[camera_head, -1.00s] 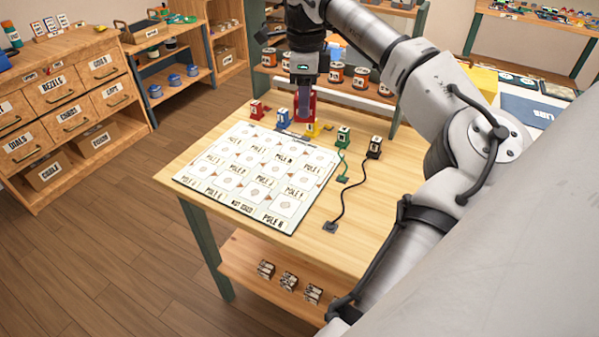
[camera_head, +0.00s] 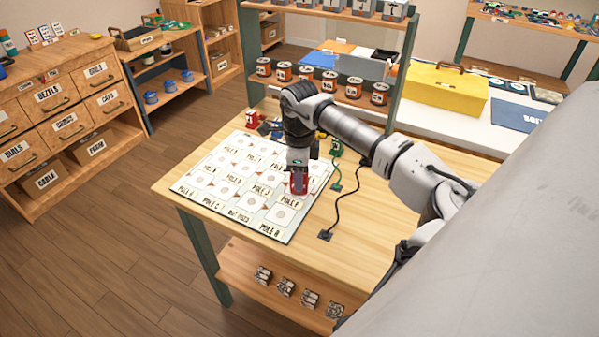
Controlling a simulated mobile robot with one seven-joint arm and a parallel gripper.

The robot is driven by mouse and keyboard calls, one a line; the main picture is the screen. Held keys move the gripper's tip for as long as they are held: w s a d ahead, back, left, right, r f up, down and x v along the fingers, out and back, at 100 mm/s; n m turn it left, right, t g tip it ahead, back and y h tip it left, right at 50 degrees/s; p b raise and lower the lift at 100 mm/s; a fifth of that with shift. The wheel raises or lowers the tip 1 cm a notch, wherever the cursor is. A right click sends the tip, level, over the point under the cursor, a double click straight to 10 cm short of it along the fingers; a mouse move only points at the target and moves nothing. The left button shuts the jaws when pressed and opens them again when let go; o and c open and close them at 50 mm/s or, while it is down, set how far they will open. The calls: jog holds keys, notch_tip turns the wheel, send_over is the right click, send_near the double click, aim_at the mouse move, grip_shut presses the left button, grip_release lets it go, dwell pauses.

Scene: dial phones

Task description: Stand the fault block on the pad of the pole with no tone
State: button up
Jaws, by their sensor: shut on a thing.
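My gripper (camera_head: 298,168) points down and is shut on a red block (camera_head: 299,184), taken to be the fault block. It holds the block over the right part of the white pole board (camera_head: 284,237), near the pad labelled POLE F. I cannot tell whether the block touches the board. Some back pads are hidden behind my arm. Most labels are too small to read surely.
A small red unit (camera_head: 253,118) and a green one (camera_head: 336,147) stand behind the board; my arm hides others. A black cord runs to a dark plug (camera_head: 325,235) on the table right of the board. A shelf with orange-brown cans (camera_head: 307,73) stands at the back.

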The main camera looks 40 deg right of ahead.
jog(key=shift+f, duration=0.3)
jog(key=o, duration=1)
notch_tip(320, 180, up, 12)
jog(key=shift+r+b, duration=0.2)
jog(key=shift+b, duration=0.75)
